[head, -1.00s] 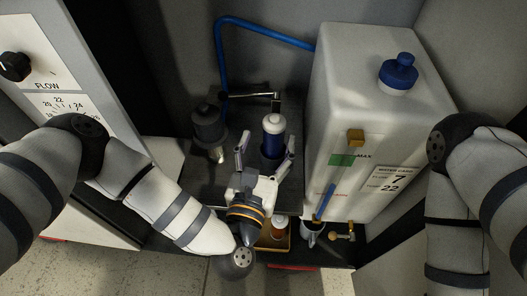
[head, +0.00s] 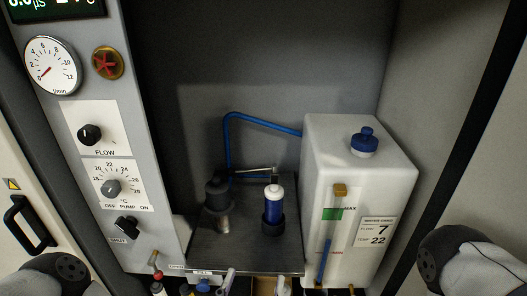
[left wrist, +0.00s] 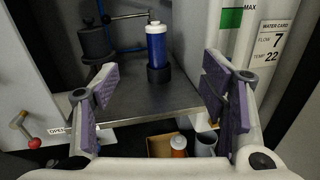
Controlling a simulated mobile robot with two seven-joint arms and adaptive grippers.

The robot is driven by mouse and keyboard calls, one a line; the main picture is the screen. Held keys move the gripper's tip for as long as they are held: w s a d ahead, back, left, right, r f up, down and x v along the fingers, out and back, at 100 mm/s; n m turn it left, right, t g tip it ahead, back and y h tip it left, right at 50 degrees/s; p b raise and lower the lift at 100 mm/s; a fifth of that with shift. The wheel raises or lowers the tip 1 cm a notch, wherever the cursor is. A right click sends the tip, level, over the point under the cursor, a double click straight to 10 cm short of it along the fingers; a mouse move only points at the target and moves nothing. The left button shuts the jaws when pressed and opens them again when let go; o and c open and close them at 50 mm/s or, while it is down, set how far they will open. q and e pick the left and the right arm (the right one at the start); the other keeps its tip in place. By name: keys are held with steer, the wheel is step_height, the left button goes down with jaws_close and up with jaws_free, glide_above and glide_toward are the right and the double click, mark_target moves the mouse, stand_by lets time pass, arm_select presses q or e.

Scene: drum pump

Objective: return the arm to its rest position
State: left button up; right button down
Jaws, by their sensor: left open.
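My left gripper (head: 256,281) shows only by its fingertips at the bottom of the head view, below the shelf's front edge. In the left wrist view the gripper (left wrist: 161,95) is open, its purple-padded fingers wide apart with nothing between the pads. A white-topped blue cartridge (head: 273,208) stands upright on the shelf (head: 245,257); in the left wrist view it (left wrist: 156,48) is beyond the fingers, apart from them. My right arm enters at the lower right of the head view; its gripper is out of view.
A dark cylinder (head: 217,193) stands left of the cartridge. A white tank (head: 385,175) with a blue cap stands at right. The control panel (head: 85,135) is at left. Below the shelf are an orange-brown bottle (left wrist: 178,146) in a tray and a grey mug (left wrist: 205,145).

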arm_select(q)
steer(key=s+f+m+g+h+p, duration=0.1)
steer(key=s+f+m+g+p, duration=0.1)
steer(key=s+f+m+g, duration=0.45)
steer(key=s+f+m+g+h+p, duration=0.1)
steer(key=s+f+m+g+h, duration=0.2)
steer(key=s+m, duration=0.6)
steer(key=s+a+r+m+g+y+p, duration=0.1)
steer(key=s+a+m+g+y, duration=0.6)
steer(key=s+a+m, duration=1)
steer(key=a+g+p, duration=0.1)
steer(key=a+g, duration=0.2)
steer(key=shift+s+a+r+y+p, duration=0.15)
steer(key=shift+s+r+y+p, duration=0.05)
steer(key=shift+s+y+p, duration=0.2)
arm_select(e)
steer(key=w+r+t, duration=0.2)
steer(key=w+r, duration=0.5)
steer(key=shift+w+t, duration=0.25)
steer(key=shift+t, duration=0.05)
steer(key=shift+r, duration=0.15)
